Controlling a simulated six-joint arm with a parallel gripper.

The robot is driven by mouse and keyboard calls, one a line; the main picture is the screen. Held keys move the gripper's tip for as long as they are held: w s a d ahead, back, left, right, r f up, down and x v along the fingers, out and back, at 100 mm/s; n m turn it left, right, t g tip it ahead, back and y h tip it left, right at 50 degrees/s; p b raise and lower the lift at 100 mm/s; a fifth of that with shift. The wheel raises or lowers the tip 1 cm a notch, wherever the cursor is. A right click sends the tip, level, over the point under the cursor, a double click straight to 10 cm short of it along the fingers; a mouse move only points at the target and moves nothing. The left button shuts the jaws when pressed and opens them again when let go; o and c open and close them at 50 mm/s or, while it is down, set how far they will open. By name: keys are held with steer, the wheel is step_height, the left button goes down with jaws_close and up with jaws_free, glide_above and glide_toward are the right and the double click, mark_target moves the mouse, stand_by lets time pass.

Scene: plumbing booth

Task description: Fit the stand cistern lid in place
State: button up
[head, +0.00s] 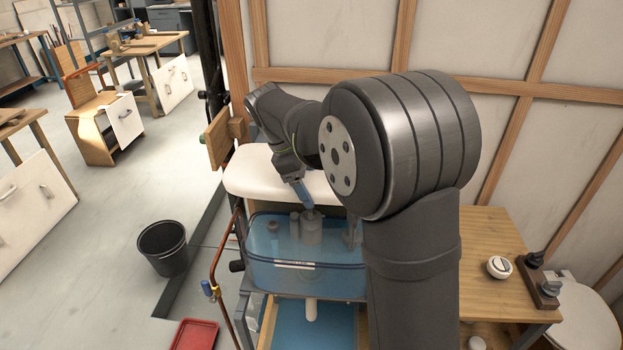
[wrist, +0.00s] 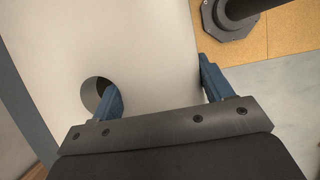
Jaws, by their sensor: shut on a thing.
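The white cistern lid (head: 250,172) is a broad slab with rounded corners, behind and above the clear blue cistern (head: 262,262) in the head view. The cistern's top is open and its inner fittings show. My gripper (head: 304,194) is at the lid's front edge. In the wrist view the lid (wrist: 150,45) fills much of the picture and has a round hole. My gripper (wrist: 161,85) is shut on the lid, with one blue finger at the hole and the other beyond the lid's edge. My arm hides the lid's right part in the head view.
A wooden bench (head: 497,235) with a white round knob-like part (head: 499,267) stands at the right. A copper pipe (head: 222,265) runs left of the cistern. A black bucket (head: 163,247) and a red tray (head: 195,335) are on the floor. The panelled wall (head: 330,35) is close behind.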

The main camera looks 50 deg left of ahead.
step_height(320, 180, down, 8)
stand_by(0.9)
steer(key=shift+f, duration=0.2)
stand_by(0.4)
steer(key=o, duration=1.9)
steer(key=v, duration=1.7)
steer(key=shift+s+r, duration=0.1)
steer(key=shift+r, duration=0.05)
steer(key=x, duration=1.7)
